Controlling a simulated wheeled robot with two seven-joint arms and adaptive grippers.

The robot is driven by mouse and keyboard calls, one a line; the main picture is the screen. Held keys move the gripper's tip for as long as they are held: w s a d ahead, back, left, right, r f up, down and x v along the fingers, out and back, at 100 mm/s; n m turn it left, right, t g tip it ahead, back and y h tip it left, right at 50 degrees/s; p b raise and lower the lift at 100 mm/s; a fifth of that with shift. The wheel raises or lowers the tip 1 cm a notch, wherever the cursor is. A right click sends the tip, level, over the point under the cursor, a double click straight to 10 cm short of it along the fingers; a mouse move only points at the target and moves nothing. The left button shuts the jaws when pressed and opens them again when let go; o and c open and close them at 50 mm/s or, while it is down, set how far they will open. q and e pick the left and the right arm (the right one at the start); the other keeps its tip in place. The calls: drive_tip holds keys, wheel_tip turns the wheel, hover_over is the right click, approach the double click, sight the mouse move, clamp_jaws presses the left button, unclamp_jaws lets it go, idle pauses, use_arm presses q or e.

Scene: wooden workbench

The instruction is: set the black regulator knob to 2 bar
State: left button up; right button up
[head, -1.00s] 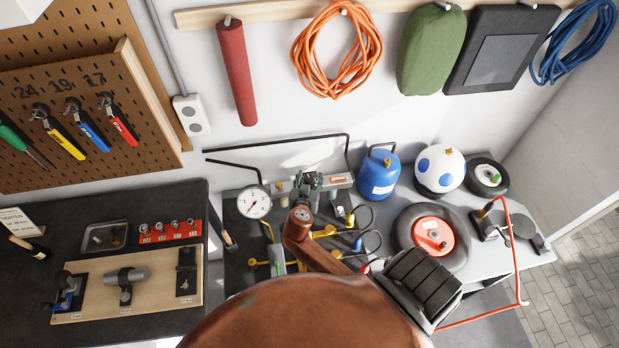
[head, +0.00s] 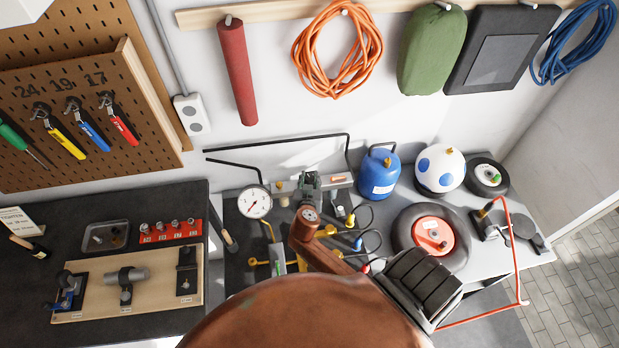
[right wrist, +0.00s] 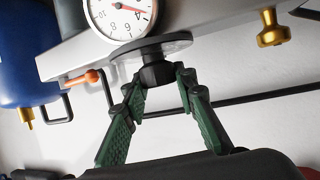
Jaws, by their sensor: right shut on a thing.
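The black regulator knob (right wrist: 156,74) sits under a grey disc below the bench rail in the right wrist view. The green-padded fingers of my right gripper (right wrist: 160,92) are closed in on it from both sides, touching it near their tips. My left gripper is not in view.
Yellow-handled valves and hoses lie close around my right gripper. A brass fitting (right wrist: 272,28) sticks out from the rail.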

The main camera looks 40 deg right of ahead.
drive_tip(key=shift+s+d+n+t+y, duration=0.1)
drive_tip(key=shift+d+n+t+y, duration=0.05)
drive_tip(key=shift+n+t+y, duration=0.45)
drive_tip(key=shift+r+n+t+y+p, duration=0.15)
drive_tip(key=shift+n+t+y+p, duration=0.25)
drive_tip(key=shift+n+y+p, duration=0.45)
drive_tip(key=n+t+y+p, duration=0.1)
drive_tip(key=n+y+p, duration=0.1)
drive_tip(key=n+y, duration=0.1)
drive_tip(key=shift+n+y, duration=0.25)
drive_tip(key=shift+y, duration=0.1)
drive_tip(key=shift+n+y+p, duration=1.1)
drive_tip(key=shift+y, duration=0.2)
drive_tip(key=o, duration=1.2)
drive_tip(key=shift+w+f, duration=0.2)
drive_tip(key=shift+w, duration=0.05)
drive_tip(key=shift+c, duration=0.2)
drive_tip(key=shift+s, duration=0.1)
